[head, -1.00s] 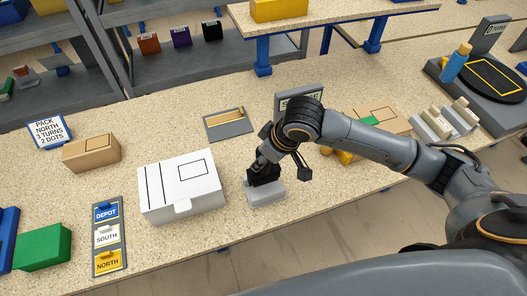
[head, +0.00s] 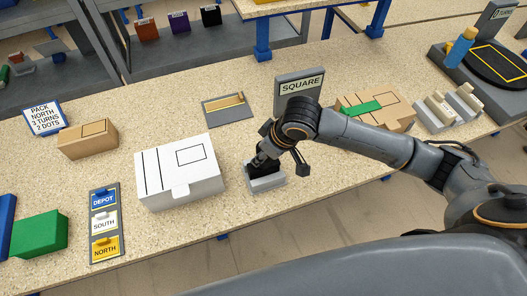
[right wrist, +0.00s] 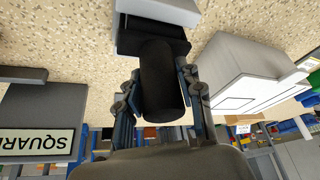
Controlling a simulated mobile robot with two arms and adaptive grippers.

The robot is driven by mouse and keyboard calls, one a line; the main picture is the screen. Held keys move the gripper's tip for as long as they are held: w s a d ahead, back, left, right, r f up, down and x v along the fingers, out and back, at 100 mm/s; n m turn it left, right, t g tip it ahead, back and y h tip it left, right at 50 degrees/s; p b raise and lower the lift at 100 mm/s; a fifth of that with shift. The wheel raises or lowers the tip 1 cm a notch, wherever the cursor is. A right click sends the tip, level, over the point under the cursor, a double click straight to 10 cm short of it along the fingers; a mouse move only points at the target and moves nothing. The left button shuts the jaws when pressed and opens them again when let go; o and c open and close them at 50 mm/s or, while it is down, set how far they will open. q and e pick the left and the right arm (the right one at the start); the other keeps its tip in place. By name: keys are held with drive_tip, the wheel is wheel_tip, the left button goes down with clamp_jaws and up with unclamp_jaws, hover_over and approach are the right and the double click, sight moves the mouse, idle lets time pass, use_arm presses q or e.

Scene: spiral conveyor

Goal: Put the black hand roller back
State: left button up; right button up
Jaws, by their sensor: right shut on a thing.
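The black hand roller (right wrist: 160,85) is between the fingers of my right gripper (right wrist: 158,95) in the right wrist view, and the gripper is shut on it. The grey holder (right wrist: 155,10) is at the far end of the roller. In the head view the roller is a dark shape (head: 259,170) under my right wrist, at the grey holder (head: 268,184) on the bench. The holder's rim shows around it; I cannot tell if it is fully seated. My left gripper is not in view.
A white box (head: 180,175) stands just left of the holder. A SQUARE sign (head: 300,88) and a flat tray with a wooden piece (head: 225,105) are behind. A cardboard box with green tape (head: 385,110) lies to the right. The bench's front edge is close.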

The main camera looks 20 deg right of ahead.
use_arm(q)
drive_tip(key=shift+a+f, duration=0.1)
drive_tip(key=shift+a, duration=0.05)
use_arm(e)
drive_tip(key=shift+f, duration=0.2)
drive_tip(key=o, duration=1.2)
drive_tip(key=shift+o, duration=0.3)
drive_tip(key=v, duration=1.2)
